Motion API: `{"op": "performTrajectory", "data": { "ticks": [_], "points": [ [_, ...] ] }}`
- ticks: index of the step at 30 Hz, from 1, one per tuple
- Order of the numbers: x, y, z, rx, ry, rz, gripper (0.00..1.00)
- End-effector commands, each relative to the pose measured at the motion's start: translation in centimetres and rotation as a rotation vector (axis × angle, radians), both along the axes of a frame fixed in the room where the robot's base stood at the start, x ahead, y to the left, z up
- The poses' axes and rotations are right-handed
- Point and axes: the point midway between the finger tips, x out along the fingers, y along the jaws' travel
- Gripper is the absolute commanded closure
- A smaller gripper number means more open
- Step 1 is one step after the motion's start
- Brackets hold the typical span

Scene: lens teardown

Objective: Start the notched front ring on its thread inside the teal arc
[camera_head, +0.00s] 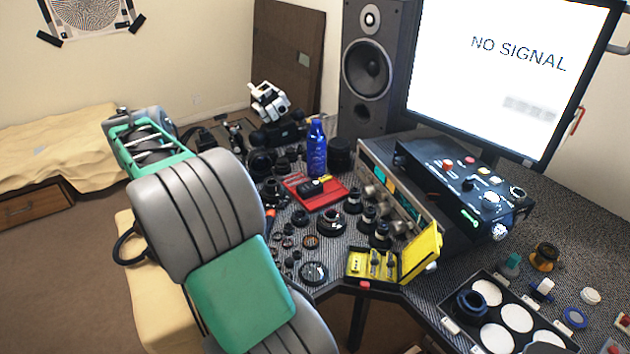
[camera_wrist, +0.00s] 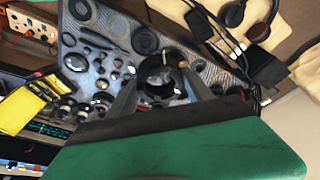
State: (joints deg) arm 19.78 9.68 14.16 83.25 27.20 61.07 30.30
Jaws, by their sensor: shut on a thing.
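In the wrist view my gripper (camera_wrist: 163,88) has its two grey fingers closed on the sides of a dark ring-shaped part (camera_wrist: 158,64). This is probably the notched front ring, but its notches are too small and blurred to make out. The ring is over the patterned bench mat, and I cannot tell whether it touches anything below it. I cannot make out a teal arc or a thread in either view.
Several lens parts stand on the bench (camera_head: 345,262) around a red tray (camera_head: 322,197) and a blue bottle (camera_head: 317,150). A yellow case (camera_head: 420,255) stands open at the front edge. A tray with white round pads (camera_head: 516,317) is at right. Headphones (camera_wrist: 234,16) show in the wrist view.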

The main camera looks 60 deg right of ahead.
Motion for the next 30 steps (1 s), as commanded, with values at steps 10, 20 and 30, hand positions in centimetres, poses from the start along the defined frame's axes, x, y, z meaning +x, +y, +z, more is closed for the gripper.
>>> {"op": "performTrajectory", "data": {
  "ticks": [10, 20, 30],
  "points": [
    [-7.8, -19.0, -3.5, 0.003, 0.004, -0.927, 0.86],
    [-20.3, -29.2, -9.2, 0.003, 0.002, -1.655, 0.86],
    [-23.0, -30.5, -11.4, 0.002, -0.002, -1.798, 0.86]
  ]
}}
